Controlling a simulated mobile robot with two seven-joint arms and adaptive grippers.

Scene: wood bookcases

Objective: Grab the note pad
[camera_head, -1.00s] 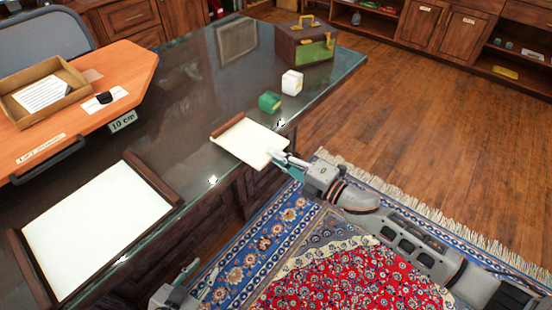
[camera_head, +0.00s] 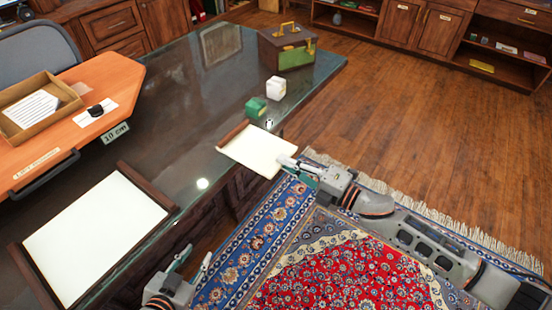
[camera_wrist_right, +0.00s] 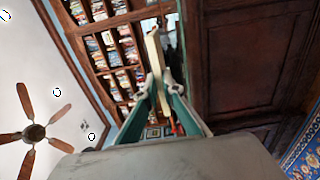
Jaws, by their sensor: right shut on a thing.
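The note pad (camera_head: 257,150) is a cream sheet block with a brown binding strip along its far left edge. It reaches past the near edge of the dark glass-topped desk. My right gripper (camera_head: 290,163) is shut on its near right edge. In the right wrist view, the pad shows edge-on as a thin cream strip (camera_wrist_right: 154,62) between the fingertips (camera_wrist_right: 155,88). Whether its bound end still rests on the desk is hard to tell. My left gripper (camera_head: 196,262) is open and empty at the bottom, beside the desk's front.
A large white desk pad (camera_head: 95,235) lies at the desk's front left. A wooden tray (camera_head: 38,108) sits at left. Open floor lies right.

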